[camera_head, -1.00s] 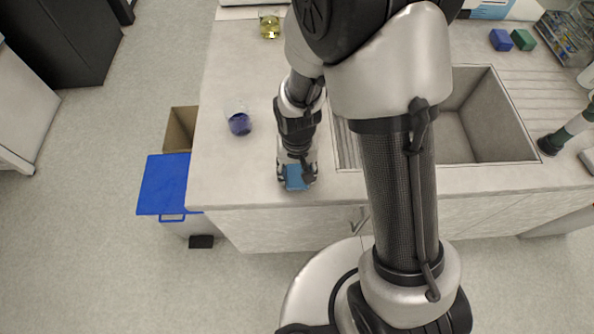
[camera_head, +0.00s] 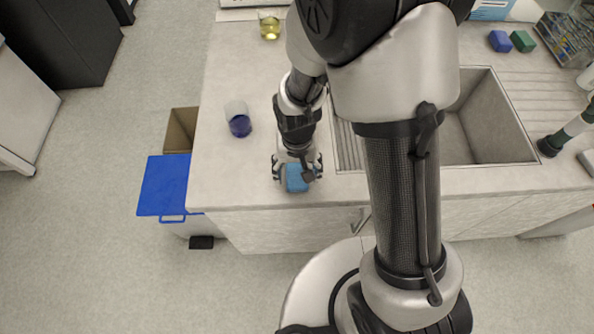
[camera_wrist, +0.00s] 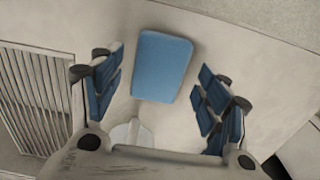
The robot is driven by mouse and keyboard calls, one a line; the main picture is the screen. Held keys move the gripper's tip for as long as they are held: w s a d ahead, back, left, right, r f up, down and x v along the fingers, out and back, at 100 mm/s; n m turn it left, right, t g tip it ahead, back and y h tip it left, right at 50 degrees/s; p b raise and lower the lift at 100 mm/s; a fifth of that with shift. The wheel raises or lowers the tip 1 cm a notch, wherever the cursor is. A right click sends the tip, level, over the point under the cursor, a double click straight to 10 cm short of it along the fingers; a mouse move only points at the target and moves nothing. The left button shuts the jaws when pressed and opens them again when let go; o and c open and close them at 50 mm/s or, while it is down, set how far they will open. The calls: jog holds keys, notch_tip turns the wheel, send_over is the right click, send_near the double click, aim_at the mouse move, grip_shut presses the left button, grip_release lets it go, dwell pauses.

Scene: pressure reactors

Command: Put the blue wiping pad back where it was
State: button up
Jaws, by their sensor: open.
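The light blue wiping pad (camera_head: 297,178) lies on the counter near its front edge, left of the sink. My gripper (camera_head: 297,172) is directly over it, fingers spread. In the wrist view the pad (camera_wrist: 161,66) lies flat between the two open blue-padded fingers of my gripper (camera_wrist: 160,95), with a visible gap on each side. A pale round-ended shape (camera_wrist: 131,134) shows on the counter below the pad in the wrist view; I cannot tell what it is.
A beaker of dark blue liquid (camera_head: 239,123) stands to the left on the counter. A flask of yellow liquid (camera_head: 269,27) is at the back. A sink (camera_head: 490,124) is to the right. A blue-lidded bin (camera_head: 163,184) stands left of the counter.

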notch_tip(320, 180, up, 11)
jog(key=p, duration=0.3)
notch_tip(320, 180, up, 6)
jog(key=t, duration=0.1)
send_over(297, 176)
jog(key=d, duration=0.2)
jog(key=s+d+r+t, duration=0.1)
jog(key=s+d+r, duration=0.25)
jog(key=r, duration=0.25)
jog(key=s+d+r+t, duration=0.2)
jog(key=s+d+r, duration=0.3)
jog(key=s+r, duration=0.3)
jog(key=shift+s+d+r+t, duration=0.2)
jog(key=shift+s+r+t, duration=0.1)
jog(key=shift+s, duration=0.55)
